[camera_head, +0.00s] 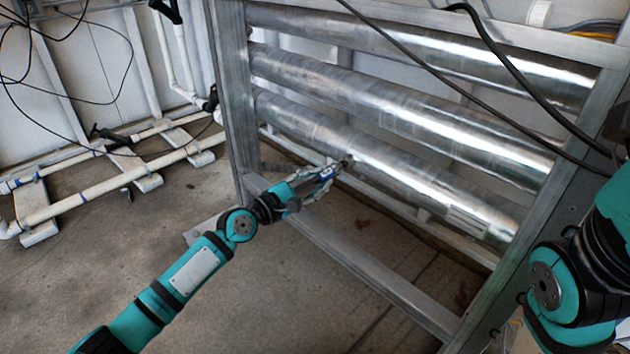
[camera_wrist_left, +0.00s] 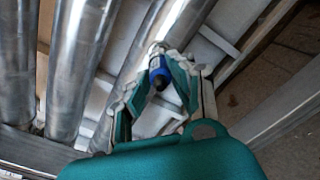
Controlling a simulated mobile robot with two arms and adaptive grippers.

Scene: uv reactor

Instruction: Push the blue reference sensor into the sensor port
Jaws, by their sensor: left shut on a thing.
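The blue reference sensor (camera_wrist_left: 157,68) is held between the fingertips of my left gripper (camera_wrist_left: 158,58) in the left wrist view. Its dark rear end points back toward the palm, and its far end is hidden. In the head view my left gripper (camera_head: 327,177) is at the lowest metal cylinder (camera_head: 400,170), with a bit of the blue sensor (camera_head: 326,172) showing. A small fitting, seemingly the sensor port (camera_head: 346,161), is on this cylinder just beyond the fingertips. I cannot tell whether the sensor is in it. My right gripper is out of the picture.
A grey metal frame (camera_head: 237,100) surrounds the stacked cylinders, and its lower beam (camera_head: 370,275) runs beneath my left gripper. Black cables (camera_head: 490,50) hang across the upper right. White pipes (camera_head: 110,185) lie on the floor at left. The floor in front is clear.

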